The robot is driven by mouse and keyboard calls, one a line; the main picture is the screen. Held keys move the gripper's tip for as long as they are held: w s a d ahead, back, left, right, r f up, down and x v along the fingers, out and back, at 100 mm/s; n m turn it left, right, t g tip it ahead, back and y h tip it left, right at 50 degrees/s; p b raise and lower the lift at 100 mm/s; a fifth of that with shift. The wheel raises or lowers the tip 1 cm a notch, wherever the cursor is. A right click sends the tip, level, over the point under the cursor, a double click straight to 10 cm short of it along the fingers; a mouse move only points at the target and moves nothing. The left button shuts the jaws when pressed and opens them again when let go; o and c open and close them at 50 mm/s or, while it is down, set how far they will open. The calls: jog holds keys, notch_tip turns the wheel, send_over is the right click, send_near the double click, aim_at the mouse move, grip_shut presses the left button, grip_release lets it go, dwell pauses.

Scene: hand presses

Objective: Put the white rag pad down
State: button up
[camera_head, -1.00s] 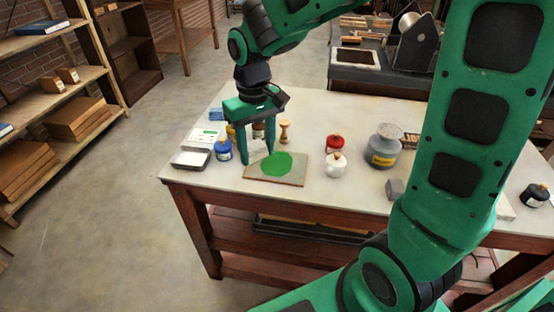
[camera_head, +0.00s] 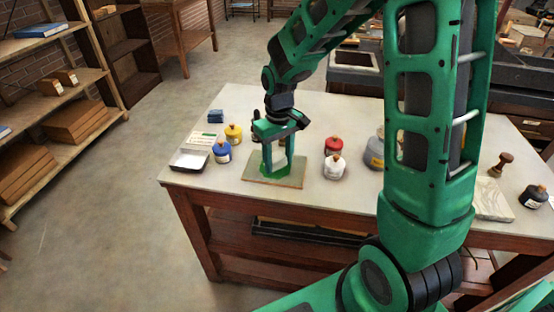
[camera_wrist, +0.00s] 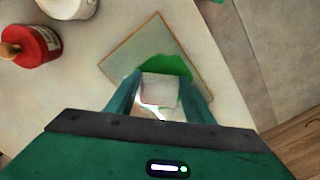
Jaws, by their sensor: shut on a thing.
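My gripper (camera_head: 275,157) is shut on the white rag pad (camera_head: 278,155) and points down over the board with the green patch (camera_head: 257,178). In the wrist view the white pad (camera_wrist: 159,90) sits between the two fingers, with the gripper (camera_wrist: 160,100) covering the near part of the board. The green patch (camera_wrist: 168,66) shows beyond the pad.
A blue-labelled jar (camera_head: 222,152) and a yellow jar (camera_head: 233,134) stand left of the board. A red jar (camera_head: 333,146) and a white jar (camera_head: 334,167) stand to its right. A shallow metal tray (camera_head: 189,160) lies near the table's left edge. The front strip of table is clear.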

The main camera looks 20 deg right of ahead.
jog(key=shift+s+f, duration=0.1)
jog(key=shift+f, duration=0.25)
